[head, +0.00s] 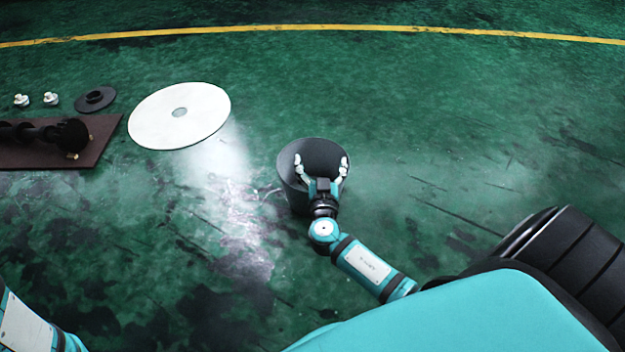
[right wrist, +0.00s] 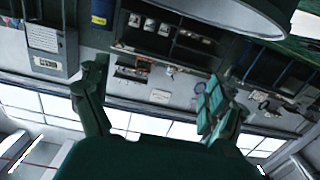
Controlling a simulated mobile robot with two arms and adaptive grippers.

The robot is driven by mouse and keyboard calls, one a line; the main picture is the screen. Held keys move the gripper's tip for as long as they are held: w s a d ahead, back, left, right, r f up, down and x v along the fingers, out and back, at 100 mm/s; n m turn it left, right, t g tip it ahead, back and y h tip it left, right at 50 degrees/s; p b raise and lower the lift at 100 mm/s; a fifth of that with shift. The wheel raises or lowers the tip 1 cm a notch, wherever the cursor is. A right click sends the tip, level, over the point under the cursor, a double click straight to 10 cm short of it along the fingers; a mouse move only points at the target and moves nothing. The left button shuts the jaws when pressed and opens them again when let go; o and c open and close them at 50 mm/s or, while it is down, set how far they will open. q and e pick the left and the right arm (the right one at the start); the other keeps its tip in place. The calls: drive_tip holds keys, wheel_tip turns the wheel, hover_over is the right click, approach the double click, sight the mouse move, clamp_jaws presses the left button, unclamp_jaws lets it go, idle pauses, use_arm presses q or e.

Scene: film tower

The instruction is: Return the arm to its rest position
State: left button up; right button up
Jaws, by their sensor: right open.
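My right gripper (head: 321,161) shows in the middle of the head view, with its two fingers spread wide and nothing between them. It overlaps a dark grey round bin (head: 292,192) in the picture; I cannot tell how high above the bin it is. My right arm reaches to it from the lower right. In the right wrist view the open fingers (right wrist: 155,95) also stand apart and empty. A piece of my left arm shows at the lower left of the head view, but its gripper is outside the frame.
A large white disc (head: 205,115) lies on the green floor left of the bin. A brown board (head: 96,150) with black parts, a small black disc (head: 96,98) and two small white pieces (head: 50,98) lie further left. Floor right of the bin is clear.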

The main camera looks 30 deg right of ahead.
drive_tip(key=shift+v, duration=1.1)
